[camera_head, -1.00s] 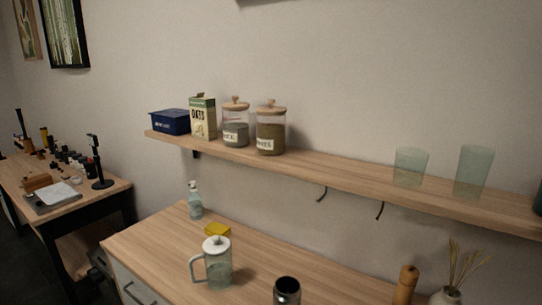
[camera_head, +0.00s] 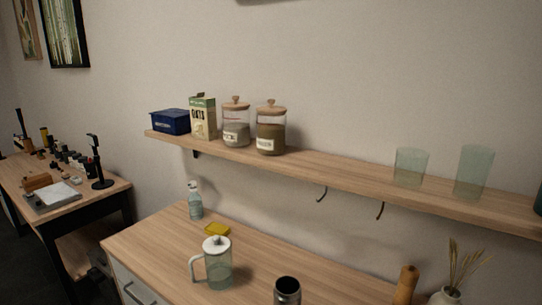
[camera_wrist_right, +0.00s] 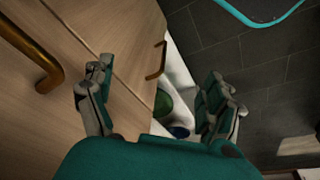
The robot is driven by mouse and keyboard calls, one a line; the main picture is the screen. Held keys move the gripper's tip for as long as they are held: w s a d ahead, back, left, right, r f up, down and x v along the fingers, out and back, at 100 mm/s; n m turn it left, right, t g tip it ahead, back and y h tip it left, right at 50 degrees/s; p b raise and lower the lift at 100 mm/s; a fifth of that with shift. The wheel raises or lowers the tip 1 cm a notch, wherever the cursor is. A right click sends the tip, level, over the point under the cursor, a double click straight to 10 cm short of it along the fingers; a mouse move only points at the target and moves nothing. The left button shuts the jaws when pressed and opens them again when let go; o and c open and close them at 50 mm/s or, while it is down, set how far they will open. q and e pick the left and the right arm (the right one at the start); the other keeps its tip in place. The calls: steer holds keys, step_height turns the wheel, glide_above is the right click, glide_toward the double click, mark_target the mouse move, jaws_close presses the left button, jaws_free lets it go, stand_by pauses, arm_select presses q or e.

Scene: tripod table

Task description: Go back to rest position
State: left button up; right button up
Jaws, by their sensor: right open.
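My right gripper (camera_wrist_right: 158,105) shows in the right wrist view with its two fingers spread wide apart and nothing between them. It is in front of a wooden cabinet front (camera_wrist_right: 100,45) with brass-coloured handles, above a dark tiled floor (camera_wrist_right: 265,70). Neither gripper shows in the head view, and my left gripper is in no view.
A shelf (camera_head: 330,174) above holds jars and glasses. A side table (camera_head: 110,188) stands left.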

steer(key=s+d+f+g, duration=0.1)
steer(key=s+f, duration=0.3)
steer(key=f, duration=0.5)
steer(key=s+f, duration=0.3)
steer(key=f, duration=0.7)
steer(key=s+d+f, duration=0.2)
steer(key=s+f, duration=0.6)
steer(key=s, duration=0.4)
steer(key=shift+s+d+f+g, duration=0.15)
steer(key=shift+s+g, duration=0.15)
steer(key=shift+g, duration=0.1)
